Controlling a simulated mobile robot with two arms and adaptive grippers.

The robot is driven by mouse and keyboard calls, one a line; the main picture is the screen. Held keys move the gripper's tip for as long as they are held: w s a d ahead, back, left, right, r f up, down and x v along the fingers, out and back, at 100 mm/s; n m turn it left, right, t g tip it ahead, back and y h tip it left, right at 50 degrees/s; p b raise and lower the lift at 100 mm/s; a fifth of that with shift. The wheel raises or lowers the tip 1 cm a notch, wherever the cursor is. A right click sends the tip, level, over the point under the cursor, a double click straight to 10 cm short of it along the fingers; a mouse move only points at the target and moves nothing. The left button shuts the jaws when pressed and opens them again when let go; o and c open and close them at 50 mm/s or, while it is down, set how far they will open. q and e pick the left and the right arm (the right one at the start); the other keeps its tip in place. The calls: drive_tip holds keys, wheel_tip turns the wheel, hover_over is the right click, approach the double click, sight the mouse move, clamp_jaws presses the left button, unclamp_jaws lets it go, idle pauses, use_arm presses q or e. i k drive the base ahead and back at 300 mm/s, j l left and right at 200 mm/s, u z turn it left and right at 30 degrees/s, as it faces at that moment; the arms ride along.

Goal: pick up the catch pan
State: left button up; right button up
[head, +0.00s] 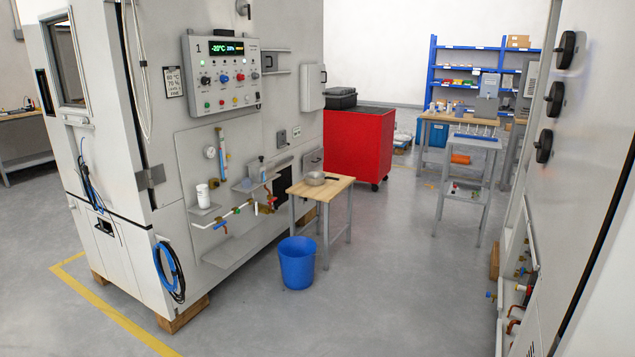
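Neither of my grippers is in view.
A blue bucket (297,262) stands on the floor in front of the table. The chamber (160,110) with valves and pipes is on the left, a red cabinet (357,145) behind. A grey stand (467,180) is farther right. The middle floor is clear.

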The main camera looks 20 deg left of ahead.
sight(312, 177)
drive_tip(key=i+j+u, duration=0.25)
drive_tip(key=i+u, duration=0.25)
drive_tip(key=i, duration=0.2)
drive_tip(key=i+j, duration=0.15)
drive_tip(key=i, duration=0.45)
drive_tip(key=i+j, duration=0.2)
drive_tip(key=i, duration=0.35)
drive_tip(key=i+j+u, duration=0.1)
drive_tip(key=i, duration=0.5)
